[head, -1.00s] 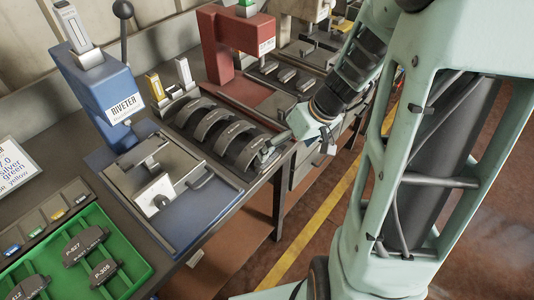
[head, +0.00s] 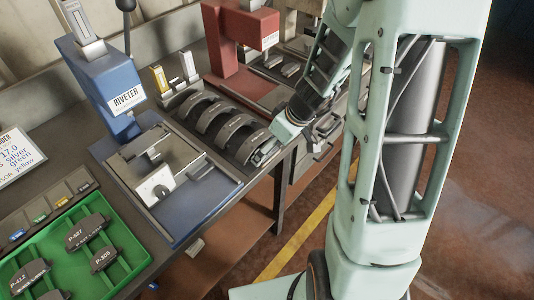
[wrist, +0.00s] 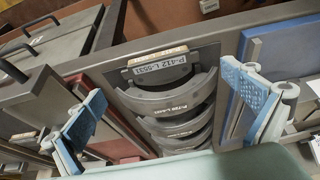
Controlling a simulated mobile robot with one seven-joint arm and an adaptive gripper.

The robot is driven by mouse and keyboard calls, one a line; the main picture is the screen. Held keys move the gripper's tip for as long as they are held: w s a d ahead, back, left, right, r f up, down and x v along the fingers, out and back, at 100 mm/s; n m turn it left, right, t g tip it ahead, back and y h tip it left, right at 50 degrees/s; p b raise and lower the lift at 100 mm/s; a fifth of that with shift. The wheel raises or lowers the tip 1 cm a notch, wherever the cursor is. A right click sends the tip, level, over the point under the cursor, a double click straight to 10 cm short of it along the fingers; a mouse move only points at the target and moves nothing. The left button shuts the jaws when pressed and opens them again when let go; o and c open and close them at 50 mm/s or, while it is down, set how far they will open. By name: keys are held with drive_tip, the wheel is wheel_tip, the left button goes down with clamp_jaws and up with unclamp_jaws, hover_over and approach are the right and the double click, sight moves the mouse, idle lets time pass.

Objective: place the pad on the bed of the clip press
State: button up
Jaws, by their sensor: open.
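My gripper (head: 262,155) is open at the near end of the row of dark curved shoes. In the wrist view its blue-padded fingers (wrist: 168,105) stand wide apart, either side of the row, with nothing between them gripped. Dark pads P-527 (head: 87,232), P-305 (head: 104,258) and P-412 (head: 28,278) lie in the green tray (head: 135,255). A red press (head: 226,50) stands behind the shoes; its label is unreadable, and its bed is partly hidden.
The blue riveter (head: 108,85) and its fixture plate (head: 205,205) stand left of the shoes. Yellow and white blocks (head: 160,78) stand behind the rack. A printed card (head: 15,155) is at far left. The bench's front edge is close to my gripper.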

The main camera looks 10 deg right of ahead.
sight(270, 154)
drive_tip(key=shift+x, duration=1.75)
drive_tip(key=shift+c, duration=0.3)
drive_tip(key=c, duration=1.5)
drive_tip(key=shift+w+r, duration=0.1)
